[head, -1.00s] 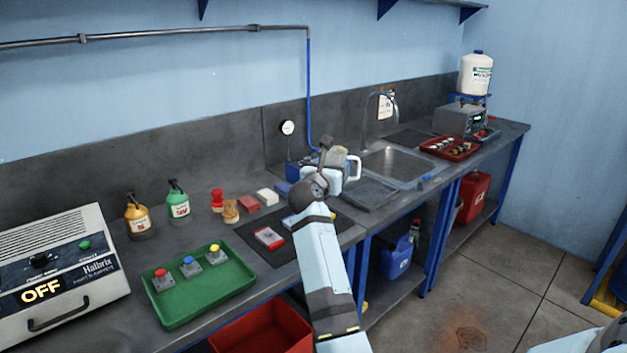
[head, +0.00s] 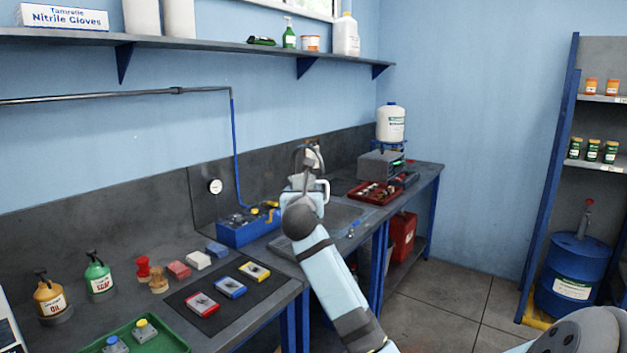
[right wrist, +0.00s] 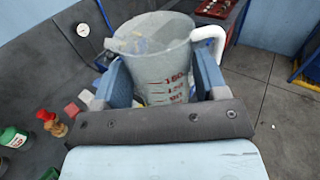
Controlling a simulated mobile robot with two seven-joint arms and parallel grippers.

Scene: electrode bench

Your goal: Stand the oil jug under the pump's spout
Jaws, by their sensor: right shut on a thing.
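The oil jug (right wrist: 158,62) is a clear measuring jug with red graduation marks and a white handle. My right gripper (right wrist: 160,78) is shut on its sides, with one blue-grey finger on each side. In the head view the jug (head: 321,189) is held up in front of the sink, mostly hidden by my wrist. It looks roughly upright. The pump (head: 588,213) stands on top of a blue drum (head: 574,272) at the far right, well apart from the jug. Its spout is too small to make out clearly. My left gripper is out of view.
The bench has a blue box (head: 247,231), a dark mat (head: 225,317) with several cards, and a green tray (head: 158,341). A red tray (head: 373,197) lies beyond the sink. A tall shelf rack (head: 548,170) stands behind the drum. The floor (head: 462,295) before the drum is clear.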

